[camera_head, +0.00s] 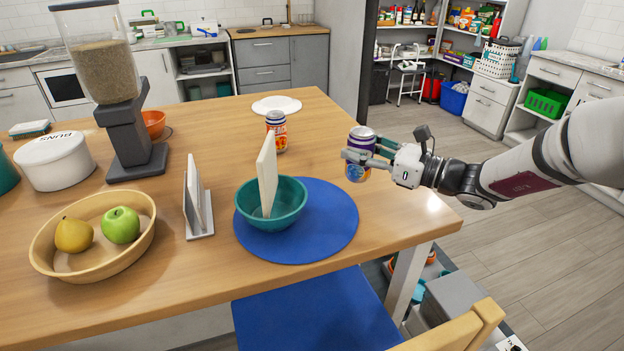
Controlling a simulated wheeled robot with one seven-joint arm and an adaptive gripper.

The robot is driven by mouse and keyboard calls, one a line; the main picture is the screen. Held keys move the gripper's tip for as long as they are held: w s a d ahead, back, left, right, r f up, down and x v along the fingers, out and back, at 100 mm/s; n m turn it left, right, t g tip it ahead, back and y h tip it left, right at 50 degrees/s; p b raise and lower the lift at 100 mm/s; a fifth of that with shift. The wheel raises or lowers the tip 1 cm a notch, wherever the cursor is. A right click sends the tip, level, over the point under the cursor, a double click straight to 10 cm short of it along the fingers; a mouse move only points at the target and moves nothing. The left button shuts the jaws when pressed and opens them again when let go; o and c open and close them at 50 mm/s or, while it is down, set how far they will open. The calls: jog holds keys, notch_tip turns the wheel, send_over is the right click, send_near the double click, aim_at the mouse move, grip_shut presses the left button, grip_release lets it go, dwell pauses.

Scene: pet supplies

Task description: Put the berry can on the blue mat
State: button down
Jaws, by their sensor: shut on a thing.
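A can with a purple top and a blue and orange label, likely the berry can (361,136), is held in my gripper (366,157). The gripper comes in from the right and is shut around the can's side. The can is upright near the table's right edge; I cannot tell how far above the wood it is. The round blue mat (333,226) lies on the table below and left of the can. A teal bowl (290,206) stands on the mat, with a white board (267,172) tilted up in it.
An orange and white can (276,131) and a white plate (276,105) stand farther back. A white stand (197,206), a wooden bowl (140,250) with fruit and a food dispenser (130,140) are left. The mat's right part is bare. A blue-seated chair (315,310) is in front.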

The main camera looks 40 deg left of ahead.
jog(key=shift+s+a+f, duration=0.55)
jog(key=shift+s+f, duration=0.2)
jog(key=shift+s, duration=0.7)
jog(key=shift+s+a+f, duration=0.55)
jog(key=shift+s+f, duration=0.2)
jog(key=shift+s, duration=0.75)
jog(key=shift+s+a+f, duration=0.55)
jog(key=shift+s+f, duration=0.2)
jog(key=shift+s, duration=0.7)
jog(key=c, duration=0.8)
grip_release()
jog(key=shift+f, duration=0.1)
jog(key=shift+w+d, duration=0.1)
jog(key=shift+d, duration=0.1)
jog(key=d, duration=0.3)
jog(key=w+d, duration=0.1)
jog(key=d, duration=0.3)
jog(key=w+d, duration=0.1)
jog(key=d, duration=0.3)
jog(key=shift+d, duration=0.25)
